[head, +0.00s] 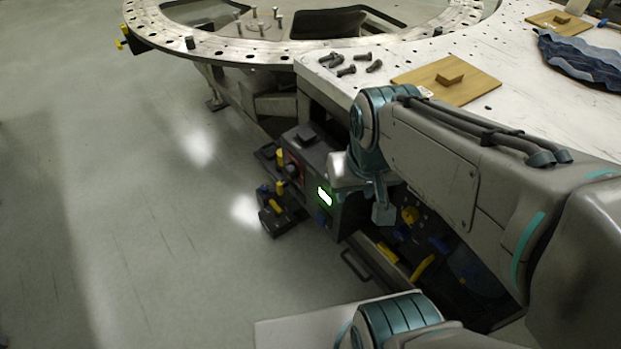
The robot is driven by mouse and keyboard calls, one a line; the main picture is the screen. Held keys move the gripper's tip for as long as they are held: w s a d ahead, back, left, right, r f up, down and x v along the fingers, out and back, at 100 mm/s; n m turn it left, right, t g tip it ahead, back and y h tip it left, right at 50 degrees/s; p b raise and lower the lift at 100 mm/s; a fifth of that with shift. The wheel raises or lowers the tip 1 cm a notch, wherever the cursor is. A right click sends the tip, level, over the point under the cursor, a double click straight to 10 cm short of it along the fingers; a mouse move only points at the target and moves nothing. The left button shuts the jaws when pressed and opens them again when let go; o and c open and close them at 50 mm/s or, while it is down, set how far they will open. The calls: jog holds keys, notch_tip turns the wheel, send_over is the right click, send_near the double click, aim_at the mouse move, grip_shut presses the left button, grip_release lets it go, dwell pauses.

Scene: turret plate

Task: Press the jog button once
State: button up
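A dark control box (308,158) stands low beside the table frame. Its front face carries a lit white-green panel or button (325,196), a red part (293,162) and a small blue part (321,218). I cannot tell which of these is the jog button. My gripper (383,212) hangs down just right of the box, pointing at the floor. Only part of it shows, seen from behind the wrist, and its fingertips are not clear. I cannot tell whether it touches the box.
A large ring plate (215,52) with holes is at the back. The white table (515,105) holds several bolts (346,71), a wooden board (447,80) and a blue cloth (585,62). Yellow-handled tools (421,268) lie below. The floor at left is clear.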

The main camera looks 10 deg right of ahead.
grip_shut()
dwell(1.4)
